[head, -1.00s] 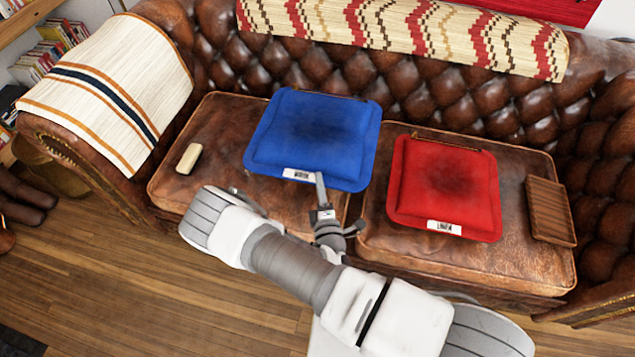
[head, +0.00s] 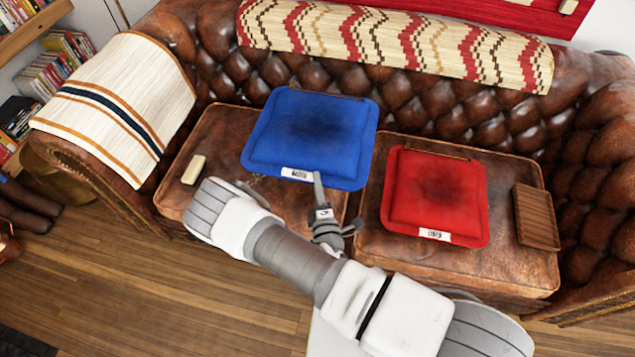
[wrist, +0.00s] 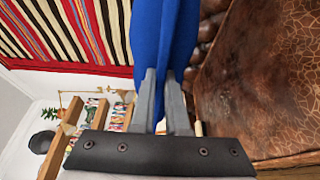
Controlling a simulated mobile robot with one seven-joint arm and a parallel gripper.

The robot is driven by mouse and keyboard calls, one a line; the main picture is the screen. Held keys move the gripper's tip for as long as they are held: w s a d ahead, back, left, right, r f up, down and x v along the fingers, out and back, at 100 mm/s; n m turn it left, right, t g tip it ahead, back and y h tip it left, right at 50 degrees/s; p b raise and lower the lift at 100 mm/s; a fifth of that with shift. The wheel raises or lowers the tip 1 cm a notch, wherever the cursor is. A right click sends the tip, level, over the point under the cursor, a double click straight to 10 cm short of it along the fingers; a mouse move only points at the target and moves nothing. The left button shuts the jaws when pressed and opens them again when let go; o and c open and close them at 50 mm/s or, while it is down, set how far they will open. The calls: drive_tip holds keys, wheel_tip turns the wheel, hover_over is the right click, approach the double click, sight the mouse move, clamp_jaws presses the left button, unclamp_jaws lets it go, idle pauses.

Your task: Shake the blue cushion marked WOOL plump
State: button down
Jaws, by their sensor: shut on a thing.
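The blue cushion (head: 311,132) has a dark patch in its middle and a white label at its front edge, too small to read surely. In the head view it is in front of the sofa's back, over the left seat. My gripper (head: 319,186) is at its front edge, just right of the label. In the wrist view my gripper (wrist: 162,78) is shut on the blue cushion (wrist: 165,35), which hangs between and beyond the fingers. The seat shows to the right there, apart from the fingers. The cushion's underside is hidden in the head view.
A red cushion (head: 436,193) with a white label lies on the right seat, beside a brown slatted piece (head: 537,217). A small cream block (head: 194,169) lies on the left seat. A striped cloth (head: 120,105) covers the left armrest, and a patterned one (head: 395,42) the backrest.

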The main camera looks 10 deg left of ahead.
wheel_tip(320, 180, up, 4)
drive_tip(key=shift+f+p, duration=0.25)
drive_tip(key=shift+p, duration=0.9)
wheel_tip(320, 180, down, 8)
drive_tip(key=r+b, duration=0.1)
drive_tip(key=b, duration=0.4)
wheel_tip(320, 180, up, 7)
drive_tip(key=p, duration=0.7)
wheel_tip(320, 180, down, 7)
drive_tip(key=b, duration=0.5)
wheel_tip(320, 180, up, 7)
drive_tip(key=p, duration=0.6)
drive_tip(key=shift+p, duration=0.3)
wheel_tip(320, 180, down, 7)
drive_tip(key=b, duration=0.5)
drive_tip(key=shift+f, duration=0.15)
